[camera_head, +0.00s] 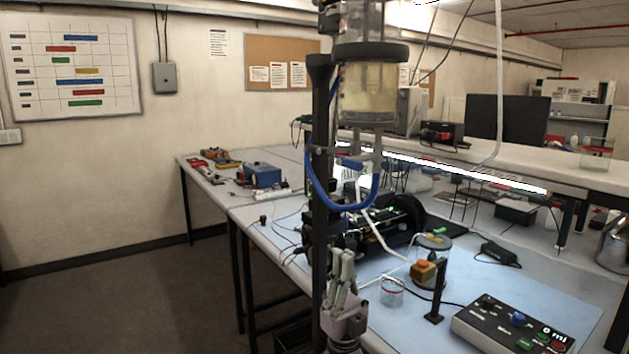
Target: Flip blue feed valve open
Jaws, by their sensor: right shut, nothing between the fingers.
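The blue feed valve (349,162) sits on the line below the clear reservoir (368,88), beside the dark vertical post (321,180). Its small blue handle looks roughly level, but it is too small to tell its exact setting. A blue tube (340,206) loops down beneath it. My right gripper (346,260) is at the bottom middle, with its grey fingers pointing up. It is shut and empty, well below the valve and apart from it. My left gripper is out of view.
A control box (487,322) with a "0 ml" display stands on the blue mat (545,285) at the right. The dark post stands close by.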

